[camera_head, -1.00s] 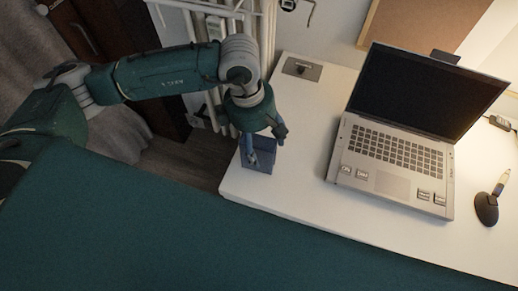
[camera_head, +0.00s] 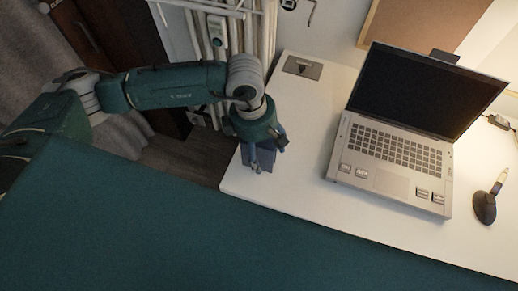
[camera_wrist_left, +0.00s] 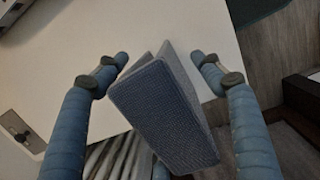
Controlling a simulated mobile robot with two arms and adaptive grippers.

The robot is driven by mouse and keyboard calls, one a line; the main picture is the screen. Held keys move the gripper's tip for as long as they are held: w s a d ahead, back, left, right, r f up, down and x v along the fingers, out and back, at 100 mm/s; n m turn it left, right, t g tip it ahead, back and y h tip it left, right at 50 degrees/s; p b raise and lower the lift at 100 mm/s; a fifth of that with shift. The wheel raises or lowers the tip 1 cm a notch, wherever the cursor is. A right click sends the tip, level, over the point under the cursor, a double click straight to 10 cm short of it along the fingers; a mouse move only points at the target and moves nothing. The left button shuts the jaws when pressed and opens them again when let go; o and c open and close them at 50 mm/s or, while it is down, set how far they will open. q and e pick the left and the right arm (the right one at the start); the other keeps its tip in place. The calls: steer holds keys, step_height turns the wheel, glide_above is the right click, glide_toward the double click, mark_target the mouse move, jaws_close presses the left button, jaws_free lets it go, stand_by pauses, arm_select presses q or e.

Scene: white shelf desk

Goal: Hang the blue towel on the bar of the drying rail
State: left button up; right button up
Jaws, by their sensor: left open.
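The blue towel (camera_head: 266,158) stands folded, like a small tent, on the left front corner of the white desk. In the left wrist view the blue towel (camera_wrist_left: 160,105) shows its woven face between the two fingers. My left gripper (camera_head: 259,167) is just above and around it, pointing down. In the left wrist view the left gripper (camera_wrist_left: 160,58) is open, with a finger on either side of the towel and gaps visible. The white drying rail (camera_head: 205,5) is at the top, behind my left arm; its bar is partly cut off. My right gripper is not in view.
An open laptop (camera_head: 395,145) stands on the white desk (camera_head: 300,190), right of the towel. A grey desk plate (camera_head: 302,67) lies behind the towel, and a pen holder (camera_head: 485,207) stands at the right. White radiator tubes (camera_head: 262,35) are beside the desk's left edge.

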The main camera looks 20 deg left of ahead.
arm_select(q)
steer(key=shift+f+b, duration=0.15)
steer(key=shift+b, duration=0.15)
stand_by(0.4)
steer(key=c, duration=1.3)
